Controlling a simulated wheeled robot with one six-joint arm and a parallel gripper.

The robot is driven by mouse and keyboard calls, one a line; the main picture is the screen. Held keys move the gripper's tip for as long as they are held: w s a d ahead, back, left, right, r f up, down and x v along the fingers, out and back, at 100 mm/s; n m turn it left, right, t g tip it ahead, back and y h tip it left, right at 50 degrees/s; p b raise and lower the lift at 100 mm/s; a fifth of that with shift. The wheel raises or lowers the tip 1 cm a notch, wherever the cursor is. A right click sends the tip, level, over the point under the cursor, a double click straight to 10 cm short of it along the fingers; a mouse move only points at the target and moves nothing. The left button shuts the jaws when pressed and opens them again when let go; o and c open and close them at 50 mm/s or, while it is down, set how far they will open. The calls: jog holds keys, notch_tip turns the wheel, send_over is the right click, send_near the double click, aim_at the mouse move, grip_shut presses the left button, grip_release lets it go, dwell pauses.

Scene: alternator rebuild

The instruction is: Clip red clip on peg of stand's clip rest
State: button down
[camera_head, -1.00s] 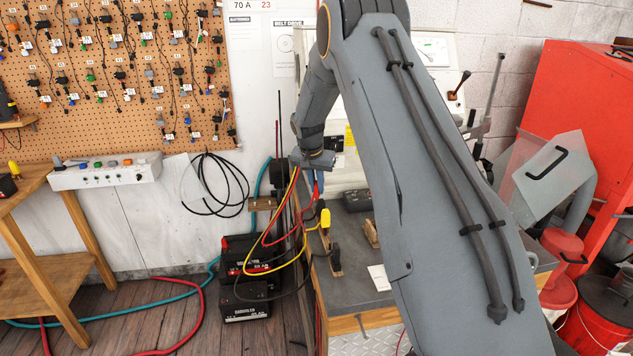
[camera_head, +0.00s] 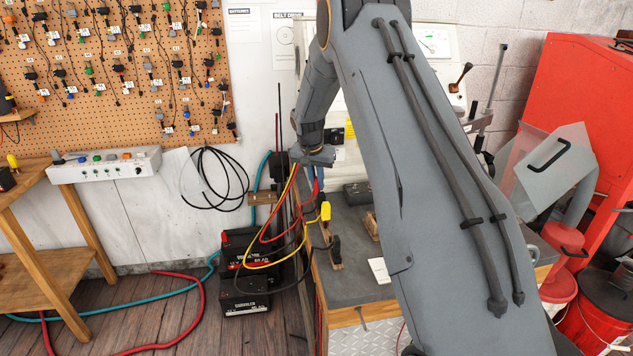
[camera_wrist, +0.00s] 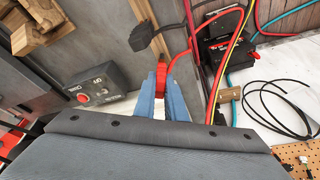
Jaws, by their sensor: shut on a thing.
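My gripper (camera_wrist: 161,102) has blue fingers shut on the red clip (camera_wrist: 162,76), which shows between and just beyond the fingertips in the wrist view. A red cable runs from the clip up and right. In the head view my gripper (camera_head: 319,183) points down near the left edge of the grey bench, with little of the clip visible. A black clip (camera_wrist: 145,35) lies beyond the red clip in the wrist view. I cannot make out the stand's clip rest or its peg with certainty.
A yellow clip (camera_head: 325,211) is at the bench's left edge. Black batteries (camera_head: 243,250) stand on the floor to the left, with red, yellow and black cables hanging near them. A switch box (camera_wrist: 99,85) is on the bench (camera_head: 345,293). A wooden wall bracket (camera_head: 262,198) is behind.

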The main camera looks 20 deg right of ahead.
jog(key=shift+f, duration=0.45)
jog(key=c, duration=1.7)
grip_release()
jog(key=shift+c, duration=0.2)
jog(key=shift+r, duration=0.1)
jog(key=shift+r+p, duration=1.3)
jog(key=shift+r, duration=2.95)
